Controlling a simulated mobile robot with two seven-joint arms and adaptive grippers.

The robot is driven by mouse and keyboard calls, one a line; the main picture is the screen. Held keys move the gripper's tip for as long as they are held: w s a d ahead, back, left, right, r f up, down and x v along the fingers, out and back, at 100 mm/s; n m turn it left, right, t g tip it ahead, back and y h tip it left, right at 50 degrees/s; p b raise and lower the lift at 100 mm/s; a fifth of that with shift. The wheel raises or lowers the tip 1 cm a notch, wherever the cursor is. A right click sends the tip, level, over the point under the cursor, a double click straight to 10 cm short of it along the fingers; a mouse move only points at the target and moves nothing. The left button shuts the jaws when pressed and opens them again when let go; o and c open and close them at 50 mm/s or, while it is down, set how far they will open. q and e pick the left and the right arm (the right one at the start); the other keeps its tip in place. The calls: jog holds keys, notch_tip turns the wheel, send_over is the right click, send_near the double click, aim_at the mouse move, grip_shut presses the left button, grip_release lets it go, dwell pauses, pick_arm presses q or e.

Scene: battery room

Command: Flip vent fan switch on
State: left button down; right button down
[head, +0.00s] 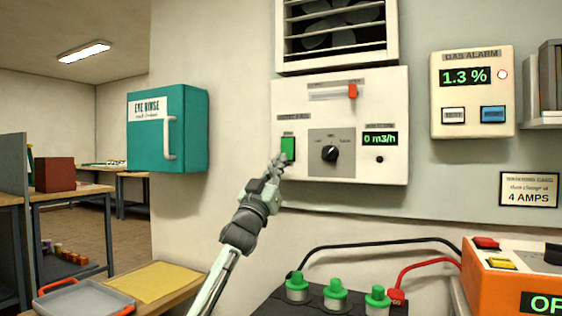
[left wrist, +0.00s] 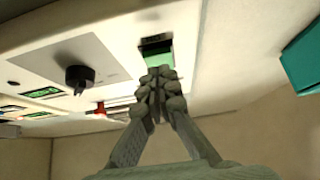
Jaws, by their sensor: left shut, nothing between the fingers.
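The vent fan panel (head: 390,170) is a white box on the wall under the louvred fan. Its green rocker switch (head: 288,147) sits at the panel's left side in a dark frame. My left gripper (head: 279,163) is shut and empty, with its fingertips at the lower edge of the switch. In the left wrist view the fingertips (left wrist: 160,76) overlap the green switch (left wrist: 157,59) and hide part of it; I cannot tell if they touch. The panel's airflow display (head: 380,139) reads 0 m3/h. My right gripper is not in view.
A black knob (head: 330,153) is right of the switch, and a red slider (head: 352,91) is above. A teal eye rinse cabinet (head: 190,130) hangs to the left. Green-capped battery terminals (head: 336,293) and an orange charger (head: 510,280) stand below. The gas alarm (head: 472,95) reads 1.3 %.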

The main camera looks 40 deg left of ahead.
pick_arm(q)
jog(key=shift+w+a, duration=0.15)
jog(key=shift+w, duration=0.3)
jog(key=shift+w+a+f, duration=0.15)
jog(key=shift+w+f, duration=0.05)
jog(key=shift+w, duration=0.2)
